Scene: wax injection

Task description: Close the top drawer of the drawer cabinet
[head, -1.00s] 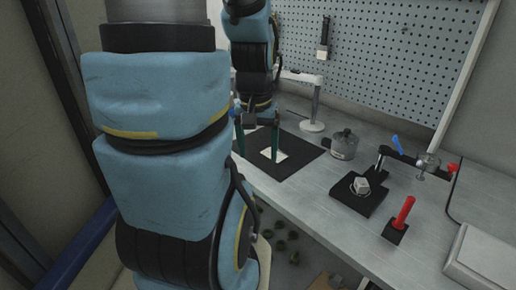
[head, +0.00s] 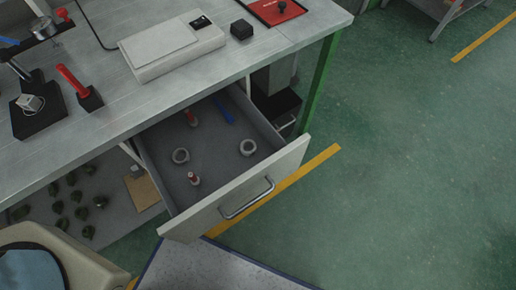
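The top drawer (head: 172,228) stands pulled out from under the workbench in the head view. Its light front panel has a curved metal handle (head: 246,199) and faces the lower right. The cabinet body around the drawer is mostly hidden under the bench top. My gripper is not in view; only part of my body shows at the lower left.
The workbench (head: 100,115) carries a white flat device (head: 172,48), a red-handled tool (head: 74,82) and a black clamp stand (head: 38,115). A shelf with several small dark parts (head: 75,205) sits below, left of the drawer. A green leg (head: 322,85) stands right of it. Green floor (head: 410,180) to the right is clear.

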